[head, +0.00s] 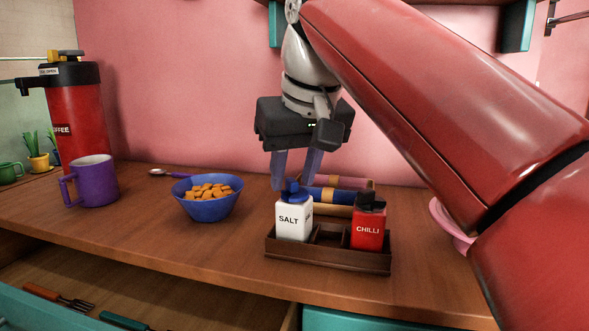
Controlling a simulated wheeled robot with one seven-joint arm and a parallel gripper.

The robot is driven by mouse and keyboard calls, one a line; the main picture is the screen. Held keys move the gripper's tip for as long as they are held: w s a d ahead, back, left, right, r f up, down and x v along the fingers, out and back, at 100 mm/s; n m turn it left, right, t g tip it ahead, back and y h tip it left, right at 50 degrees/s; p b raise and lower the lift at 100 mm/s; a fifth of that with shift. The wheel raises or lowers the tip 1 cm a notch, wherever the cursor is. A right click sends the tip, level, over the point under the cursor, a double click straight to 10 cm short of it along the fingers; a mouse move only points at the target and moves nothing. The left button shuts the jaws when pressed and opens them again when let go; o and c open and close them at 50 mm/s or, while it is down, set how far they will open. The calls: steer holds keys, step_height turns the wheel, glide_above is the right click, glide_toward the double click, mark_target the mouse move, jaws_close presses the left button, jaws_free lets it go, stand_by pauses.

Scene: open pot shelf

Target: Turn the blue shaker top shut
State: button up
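The white shaker (293,221), labelled SALT, stands upright in the left compartment of a dark wooden caddy (325,260). Its blue top (293,194) has a small raised knob. My gripper (292,185) points down over this top, its two fingers apart. The fingertips are at about knob height in the picture; a gap shows between them, and I see no clear grip on the knob. Whether either finger touches the top cannot be told from this one view. How far the top is turned is unclear.
A red CHILLI shaker (368,225) with a black top stands in the right of the caddy. Rolled cloths (340,193) lie close behind. A blue bowl of orange pieces (208,202), a purple mug (92,182) and a red coffee dispenser (77,115) stand left. An open drawer (150,285) is below.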

mark_target(303, 207)
steer(key=a+p+v, duration=0.1)
steer(key=p+v, duration=0.1)
steer(key=v, duration=0.5)
steer(key=shift+d+r+p, duration=0.35)
steer(key=shift+d+r, duration=0.05)
steer(key=shift+d, duration=0.15)
steer(key=shift+s, duration=0.15)
